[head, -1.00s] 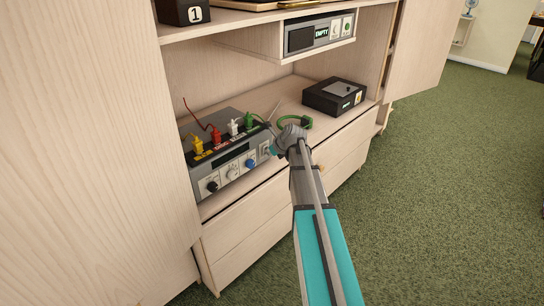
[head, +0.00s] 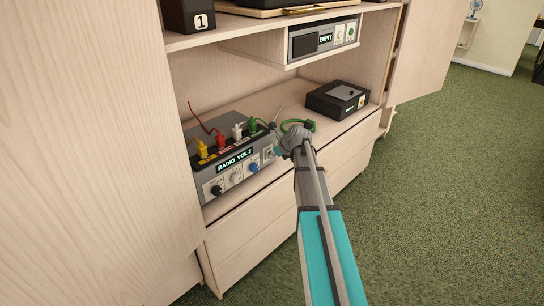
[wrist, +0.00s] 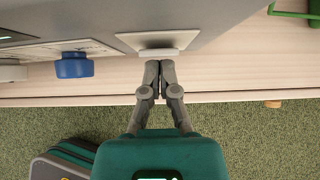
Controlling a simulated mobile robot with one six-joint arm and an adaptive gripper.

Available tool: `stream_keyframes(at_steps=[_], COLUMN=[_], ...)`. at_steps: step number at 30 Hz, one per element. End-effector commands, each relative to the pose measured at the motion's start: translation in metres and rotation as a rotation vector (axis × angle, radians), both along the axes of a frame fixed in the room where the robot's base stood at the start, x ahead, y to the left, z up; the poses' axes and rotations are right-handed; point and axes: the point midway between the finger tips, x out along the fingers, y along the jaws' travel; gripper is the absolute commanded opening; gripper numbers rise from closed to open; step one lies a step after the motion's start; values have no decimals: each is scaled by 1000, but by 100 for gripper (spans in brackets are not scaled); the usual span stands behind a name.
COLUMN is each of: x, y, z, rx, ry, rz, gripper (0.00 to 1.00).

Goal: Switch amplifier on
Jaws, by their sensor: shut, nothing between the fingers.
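The grey amplifier (head: 206,174) stands on the cabinet shelf at left in the head view. Its front display (head: 235,160) is lit and reads "RADIO VOL 2". Black, white and blue knobs (head: 253,166) line the front, with a switch plate (head: 268,153) at the right end. In the wrist view, the switch plate (wrist: 128,42) has a pale switch (wrist: 158,53) at its lower edge. My gripper (wrist: 160,66) is shut and empty, its fingertips right at the switch; I cannot tell whether they touch. The blue knob (wrist: 74,66) is to their left.
Yellow, red, white and green plugs (head: 237,131) stand on the amplifier's top. A green ring-shaped item (head: 309,124) lies right of it. A black box (head: 337,98) is farther right on the shelf. A unit reading "EMPTY" (head: 323,37) hangs above. Green carpet (head: 440,190) is open at right.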

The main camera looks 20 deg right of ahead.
Motion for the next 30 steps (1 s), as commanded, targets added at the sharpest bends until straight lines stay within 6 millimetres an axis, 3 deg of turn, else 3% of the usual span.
stream_keyframes(at_steps=[11, 22, 30], x=[-3, -30, -56], y=[-1, -13, -24], z=[-1, -7, 23], rx=[0, 0, 0], ry=[0, 0, 0], rz=[0, 1, 1], gripper=[0, 0, 0])
